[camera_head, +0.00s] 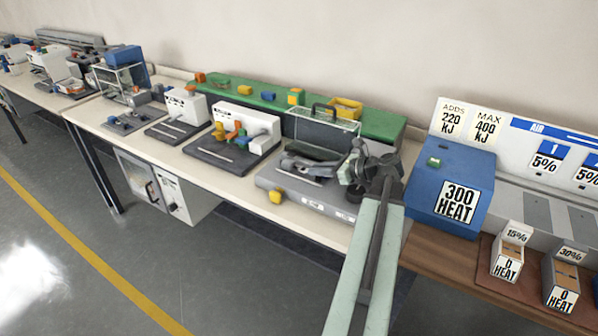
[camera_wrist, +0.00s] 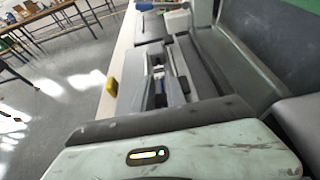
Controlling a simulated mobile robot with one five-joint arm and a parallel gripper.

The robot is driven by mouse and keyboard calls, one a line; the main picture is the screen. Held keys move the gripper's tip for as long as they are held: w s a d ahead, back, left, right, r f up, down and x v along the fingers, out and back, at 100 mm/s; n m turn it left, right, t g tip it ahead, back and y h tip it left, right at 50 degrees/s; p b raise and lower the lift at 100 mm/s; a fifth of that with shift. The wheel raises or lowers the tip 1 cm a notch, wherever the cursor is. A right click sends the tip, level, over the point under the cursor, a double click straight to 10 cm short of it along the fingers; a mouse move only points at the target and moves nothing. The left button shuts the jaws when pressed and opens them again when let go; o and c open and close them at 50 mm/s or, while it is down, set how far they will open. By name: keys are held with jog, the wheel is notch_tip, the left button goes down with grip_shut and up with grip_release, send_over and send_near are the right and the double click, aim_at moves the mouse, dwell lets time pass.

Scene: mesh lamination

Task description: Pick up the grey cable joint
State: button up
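My gripper (camera_head: 310,168) reaches left over the grey-based machine (camera_head: 300,196) near the right part of the bench. In the wrist view my gripper (camera_wrist: 166,68) shows two long grey fingers pointing away from the camera, with a gap between them. Small white, blue and dark patches show in and beside that gap; I cannot tell what they are. I see no held thing clearly. I cannot surely pick out the grey cable joint in either view; it may be hidden by my arm or lost among the grey parts.
A yellow block (camera_head: 275,197) sits at the machine's front; it also shows in the wrist view (camera_wrist: 112,87). A clear-walled box (camera_head: 322,130) stands behind my gripper. A blue 300 HEAT box (camera_head: 450,185) stands right of my arm. Machines with grey bases (camera_head: 232,150) fill the bench to the left.

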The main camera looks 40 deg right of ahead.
aim_at(304, 169)
jog(key=b+x, duration=0.1)
jog(key=x, duration=0.4)
jog(key=shift+w+a+b, duration=0.1)
jog(key=shift+b, duration=0.3)
grip_shut()
notch_tip(304, 169, up, 11)
jog(key=p, duration=1)
jog(key=shift+f+p, duration=0.2)
jog(key=shift+p, duration=0.1)
